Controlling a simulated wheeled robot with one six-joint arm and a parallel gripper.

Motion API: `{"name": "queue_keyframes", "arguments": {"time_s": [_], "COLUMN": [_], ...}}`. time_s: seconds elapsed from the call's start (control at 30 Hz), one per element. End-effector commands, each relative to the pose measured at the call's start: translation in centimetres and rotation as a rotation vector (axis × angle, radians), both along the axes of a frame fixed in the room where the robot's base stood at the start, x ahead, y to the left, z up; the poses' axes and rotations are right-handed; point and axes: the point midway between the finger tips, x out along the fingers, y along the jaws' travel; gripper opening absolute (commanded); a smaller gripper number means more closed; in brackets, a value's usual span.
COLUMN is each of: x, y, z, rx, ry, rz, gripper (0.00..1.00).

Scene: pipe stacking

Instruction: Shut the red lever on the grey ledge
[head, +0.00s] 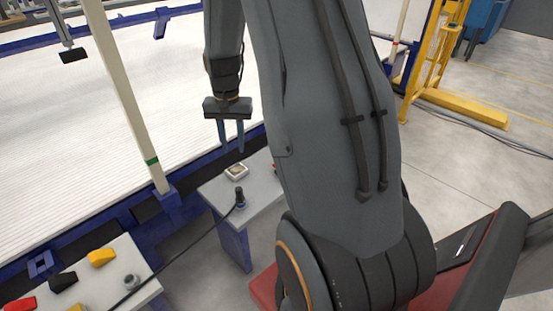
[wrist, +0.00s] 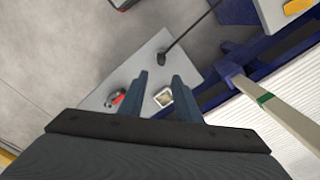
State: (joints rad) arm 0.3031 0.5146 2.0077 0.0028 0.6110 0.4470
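The grey ledge (head: 262,186) is a small light grey table on a blue stand, below my gripper in the head view. It also shows in the wrist view (wrist: 135,72). The red lever (wrist: 118,99) sits on a dark round base on the ledge in the wrist view, left of the left finger.
Another grey table (head: 125,251) at lower left bears yellow, black and red levers. A cream post (head: 130,95) stands beside the white conveyor.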

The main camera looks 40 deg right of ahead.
Motion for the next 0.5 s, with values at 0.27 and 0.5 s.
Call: {"name": "queue_keyframes", "arguments": {"time_s": [0.27,0.5], "x": [4.9,5.4], "y": [-13.5,-20.9], "z": [-8.3,-13.4], "rx": [0.004,0.004], "ry": [0.009,0.008], "rz": [-0.441,-0.682], "gripper": [0.3,0.3]}}
